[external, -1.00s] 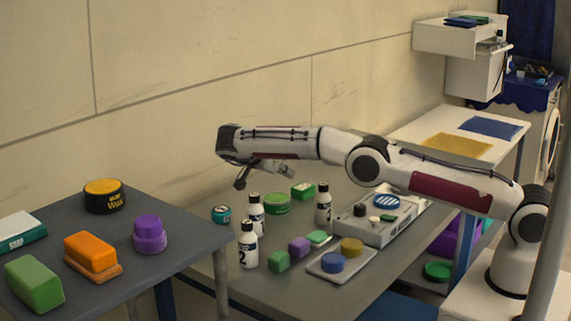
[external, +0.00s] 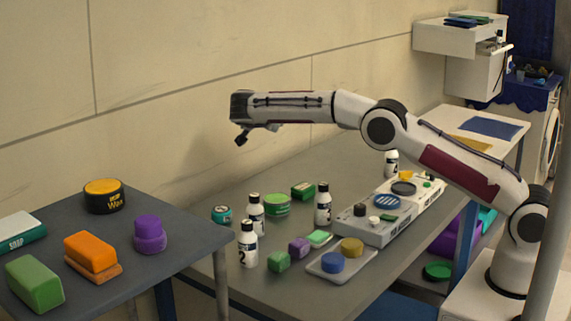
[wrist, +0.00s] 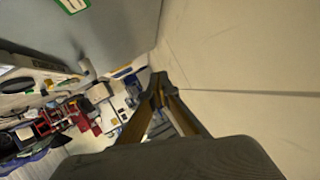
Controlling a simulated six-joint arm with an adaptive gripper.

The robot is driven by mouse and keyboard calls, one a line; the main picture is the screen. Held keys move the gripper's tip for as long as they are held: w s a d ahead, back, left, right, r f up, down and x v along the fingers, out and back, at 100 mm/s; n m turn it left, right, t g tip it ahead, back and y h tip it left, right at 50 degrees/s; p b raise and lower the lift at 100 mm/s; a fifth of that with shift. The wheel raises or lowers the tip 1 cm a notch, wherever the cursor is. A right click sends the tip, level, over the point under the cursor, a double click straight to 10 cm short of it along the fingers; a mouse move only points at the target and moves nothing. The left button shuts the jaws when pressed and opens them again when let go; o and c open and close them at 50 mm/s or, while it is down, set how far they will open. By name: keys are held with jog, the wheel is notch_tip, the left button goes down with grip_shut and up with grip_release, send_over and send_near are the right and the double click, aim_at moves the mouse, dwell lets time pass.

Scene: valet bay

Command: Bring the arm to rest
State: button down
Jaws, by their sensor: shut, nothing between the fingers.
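My gripper (external: 241,139) is raised in the air in front of the wall, well above the middle table. In the external view it hangs below the dark wrist end and is small. In the wrist view its two fingers (wrist: 158,85) meet at the tips with nothing between them. My arm reaches out from its base at the right, with the forearm about level. The gripper touches nothing.
The middle table (external: 250,290) holds several bottles, tins, blocks, a tray (external: 315,268) and a grey caddy (external: 372,236). The left table (external: 200,240) holds sponges, a wax tin (external: 104,203) and a purple tub (external: 149,240). The wall (external: 200,60) stands close behind my gripper.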

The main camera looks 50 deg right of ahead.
jog(key=w+r+n+t+y, duration=0.15)
jog(key=r+t, duration=0.35)
jog(key=r, duration=0.6)
jog(key=w+r+n+t, duration=0.2)
jog(key=r+t, duration=0.2)
jog(key=r, duration=0.8)
jog(key=s+a+r+n+t+y, duration=0.5)
jog(key=s+a+r+n+y, duration=0.2)
jog(key=s+r+n+y, duration=0.2)
jog(key=s+a+f+n+g+y, duration=0.25)
jog(key=s+f, duration=0.35)
jog(key=s, duration=0.5)
jog(key=s+a+f+n+g+y, duration=0.25)
jog(key=s+f, duration=0.35)
jog(key=s, duration=0.4)
jog(key=s+d+f+g+h, duration=0.1)
jog(key=s+d+f+g, duration=0.2)
jog(key=s+f, duration=0.7)
jog(key=s+d+f+g+h, duration=0.2)
jog(key=s+d+f+g, duration=0.2)
jog(key=s+f, duration=0.6)
jog(key=s, duration=0.6)
jog(key=shift+s+d+g, duration=0.3)
jog(key=shift+s+g, duration=0.05)
jog(key=shift+g, duration=0.05)
